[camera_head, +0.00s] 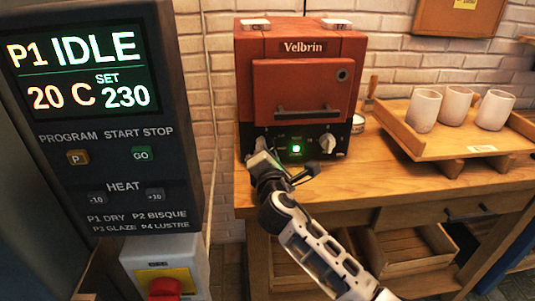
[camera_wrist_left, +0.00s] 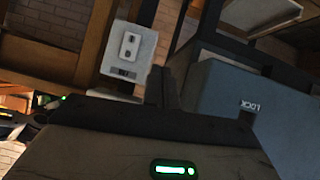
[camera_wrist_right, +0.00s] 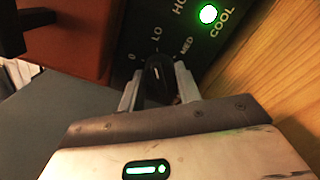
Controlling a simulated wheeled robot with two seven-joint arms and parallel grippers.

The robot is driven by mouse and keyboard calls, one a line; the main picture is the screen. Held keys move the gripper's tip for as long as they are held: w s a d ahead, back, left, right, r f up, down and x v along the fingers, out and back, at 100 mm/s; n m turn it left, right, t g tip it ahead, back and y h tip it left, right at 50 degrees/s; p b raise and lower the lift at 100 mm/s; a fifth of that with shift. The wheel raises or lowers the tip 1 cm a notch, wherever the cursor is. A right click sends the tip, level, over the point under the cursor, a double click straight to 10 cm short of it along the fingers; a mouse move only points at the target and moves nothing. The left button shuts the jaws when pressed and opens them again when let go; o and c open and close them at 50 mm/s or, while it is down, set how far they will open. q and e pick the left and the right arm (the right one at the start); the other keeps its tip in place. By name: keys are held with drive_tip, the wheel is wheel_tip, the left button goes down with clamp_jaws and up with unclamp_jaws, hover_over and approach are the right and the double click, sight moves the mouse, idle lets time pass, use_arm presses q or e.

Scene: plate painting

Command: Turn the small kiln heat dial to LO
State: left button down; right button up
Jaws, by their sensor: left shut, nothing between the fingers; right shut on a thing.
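The small red kiln (camera_head: 300,80), marked Velbrin, stands on the wooden bench. The right wrist view shows its black heat dial (camera_wrist_right: 158,75) on the dark panel, with 0, LO and MED around it. The dial's white mark points up, roughly towards LO; the exact setting is hard to tell. My right gripper (camera_wrist_right: 160,88) is shut on the dial, one finger on each side; in the head view it (camera_head: 260,165) hides the dial. My left gripper (camera_wrist_left: 162,88) is shut and empty, away from the kiln and outside the head view.
A white knob (camera_head: 327,142) and a lit green lamp (camera_head: 296,149) are on the kiln's panel. A wooden tray (camera_head: 450,150) with white cups stands to the right. A large controller (camera_head: 95,110) reading IDLE fills the left. A blue-grey box (camera_wrist_left: 250,110) is near my left gripper.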

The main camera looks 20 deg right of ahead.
drive_tip(key=shift+m, duration=0.7)
